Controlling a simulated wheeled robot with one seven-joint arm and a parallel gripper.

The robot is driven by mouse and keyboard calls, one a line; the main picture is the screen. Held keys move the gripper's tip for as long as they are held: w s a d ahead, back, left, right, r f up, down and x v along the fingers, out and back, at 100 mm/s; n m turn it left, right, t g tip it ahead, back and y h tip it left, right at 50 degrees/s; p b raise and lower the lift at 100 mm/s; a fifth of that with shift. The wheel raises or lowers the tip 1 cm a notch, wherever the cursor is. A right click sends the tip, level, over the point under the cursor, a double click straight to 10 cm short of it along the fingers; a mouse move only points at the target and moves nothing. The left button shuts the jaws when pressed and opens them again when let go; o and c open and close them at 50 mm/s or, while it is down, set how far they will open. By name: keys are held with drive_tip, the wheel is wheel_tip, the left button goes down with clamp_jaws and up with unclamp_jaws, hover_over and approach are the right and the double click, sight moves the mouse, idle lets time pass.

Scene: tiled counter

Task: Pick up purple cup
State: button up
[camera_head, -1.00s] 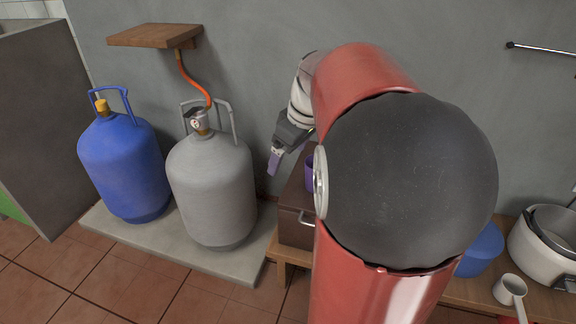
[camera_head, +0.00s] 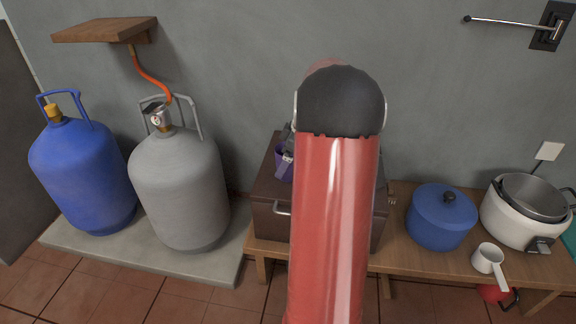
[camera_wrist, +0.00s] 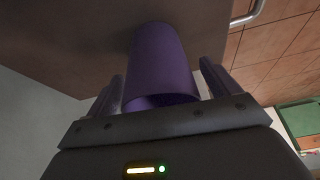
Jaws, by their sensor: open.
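In the head view the cup (camera_head: 282,163) shows on the brown box (camera_head: 267,190), partly hidden by my gripper (camera_head: 289,154). My red arm covers most of the gripper and much of the box.
A grey gas cylinder (camera_head: 180,190) and a blue one (camera_head: 83,178) stand left of the box. A blue pot (camera_head: 440,220), a white cooker (camera_head: 512,222) and a white dipper (camera_head: 488,259) are to the right on the wooden bench (camera_head: 405,258). The grey wall is close behind.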

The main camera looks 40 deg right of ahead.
drive_tip(key=shift+w+a+f, duration=0.15)
drive_tip(key=shift+w+f, duration=0.05)
drive_tip(key=shift+f, duration=0.3)
drive_tip(key=c, duration=1.1)
drive_tip(key=shift+r, duration=0.15)
